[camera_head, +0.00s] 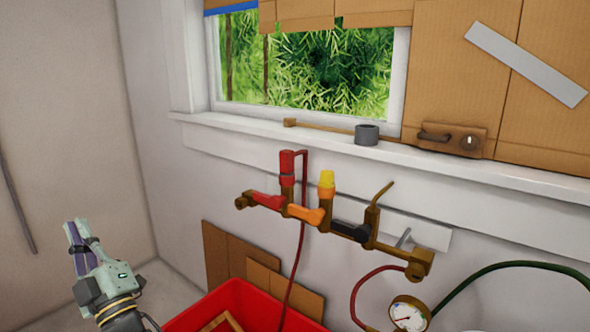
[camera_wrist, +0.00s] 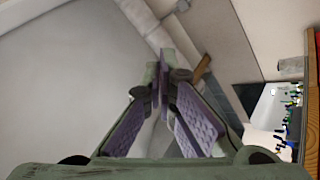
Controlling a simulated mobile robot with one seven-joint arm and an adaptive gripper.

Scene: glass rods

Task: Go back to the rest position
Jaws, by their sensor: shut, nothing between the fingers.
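My gripper (camera_head: 77,240) is at the lower left in the head view, pointing up beside the bare wall. In the wrist view its two purple-padded fingers (camera_wrist: 163,85) meet at the tips, with nothing between them. The gripper is shut and empty. It is well apart from the pipe manifold and the red bin. No glass rods can be made out in either view.
A brass manifold (camera_head: 345,229) with coloured valves is on the wall under the window. A red bin (camera_head: 240,295) stands below it. A pressure gauge (camera_head: 408,313) with hoses is at the lower right. The sill holds a grey tape roll (camera_head: 367,135).

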